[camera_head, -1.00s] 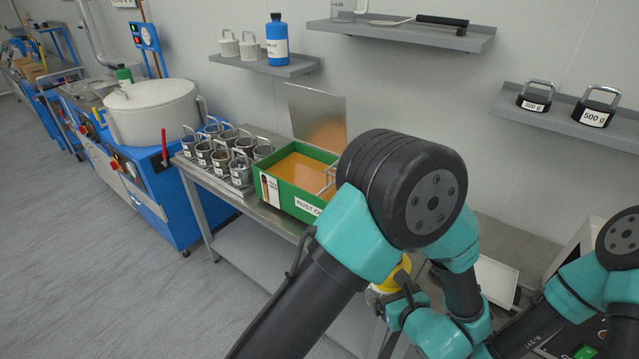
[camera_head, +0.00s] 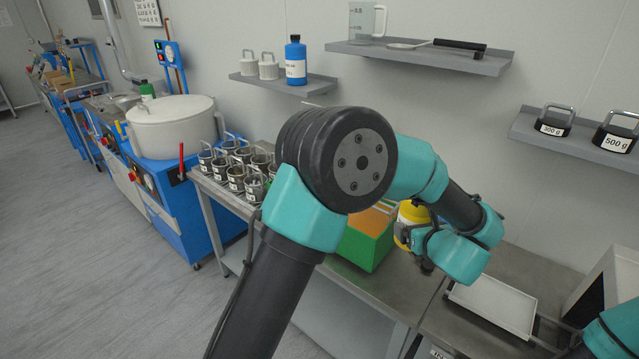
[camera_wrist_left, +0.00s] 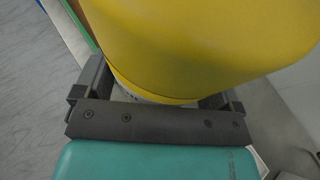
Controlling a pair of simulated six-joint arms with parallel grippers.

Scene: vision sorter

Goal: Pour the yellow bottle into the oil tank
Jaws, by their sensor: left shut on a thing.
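The yellow bottle (camera_head: 407,212) is beside the right end of the green oil tank (camera_head: 368,246) in the head view and looks roughly upright. My left gripper (camera_wrist_left: 155,97) is shut on it, and its yellow body (camera_wrist_left: 200,45) fills the top of the left wrist view. In the head view the left gripper (camera_head: 424,250) is small and partly hidden by its own wrist. The oil tank holds orange-brown liquid. My left arm hides most of the tank and its lid. The bottle's mouth is not clear. My right gripper is out of view.
Several metal cups (camera_head: 236,177) stand on the bench left of the tank. A white tray (camera_head: 494,304) lies at the right. Wall shelves hold a blue bottle (camera_head: 295,62), a jug (camera_head: 366,22) and weights (camera_head: 554,121). A white pot (camera_head: 172,122) stands far left.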

